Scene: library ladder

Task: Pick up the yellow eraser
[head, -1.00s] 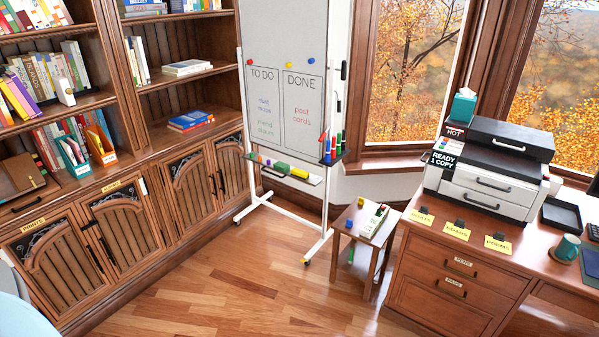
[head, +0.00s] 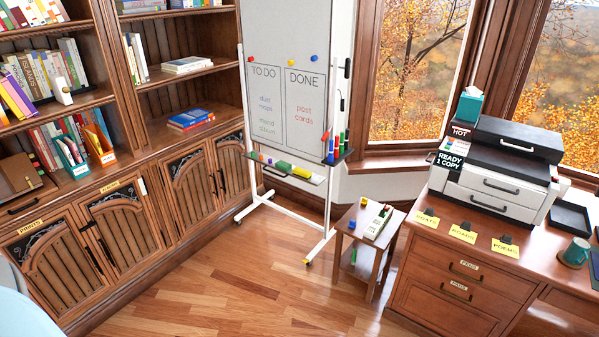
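The whiteboard (head: 265,90) stands in the middle of the head view on a white wheeled frame, with a narrow tray (head: 315,181) along its lower edge. Small coloured pieces lie at the tray's left end. Upright coloured markers (head: 336,150) stand in a holder at the board's lower right. Neither of my grippers shows.
A small side table (head: 352,226) with a light box and small coloured items stands right of the board's foot. A desk (head: 475,275) with a printer (head: 495,170) is on the right. Bookshelves (head: 150,205) line the left. The wooden floor (head: 230,285) before the board is clear.

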